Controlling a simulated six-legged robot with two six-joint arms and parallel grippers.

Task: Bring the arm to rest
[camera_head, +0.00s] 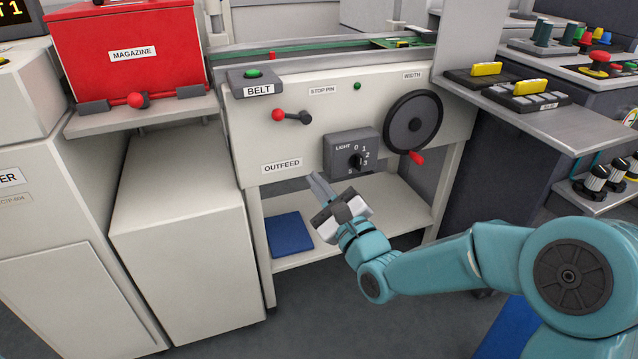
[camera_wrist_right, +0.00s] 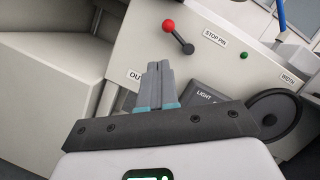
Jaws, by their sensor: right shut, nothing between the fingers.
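My right arm, teal, comes in from the right in the head view. Its right gripper (camera_head: 320,186) is in front of the outfeed panel (camera_head: 300,135), just below the OUTFEED label and left of the LIGHT dial (camera_head: 352,153). The fingers are shut with nothing between them. In the right wrist view the shut fingers (camera_wrist_right: 158,80) point up toward the panel, below the red-knobbed STOP PIN lever (camera_wrist_right: 178,36). Whether the fingertips touch the panel I cannot tell; they look apart from it. My left gripper is not in view.
A black WIDTH handwheel (camera_head: 413,122) with a red handle sticks out right of the dial. A red MAGAZINE box (camera_head: 130,60) stands at upper left. A grey shelf (camera_head: 560,75) with yellow-handled blocks juts out at right. A blue item (camera_head: 290,233) lies on the lower shelf.

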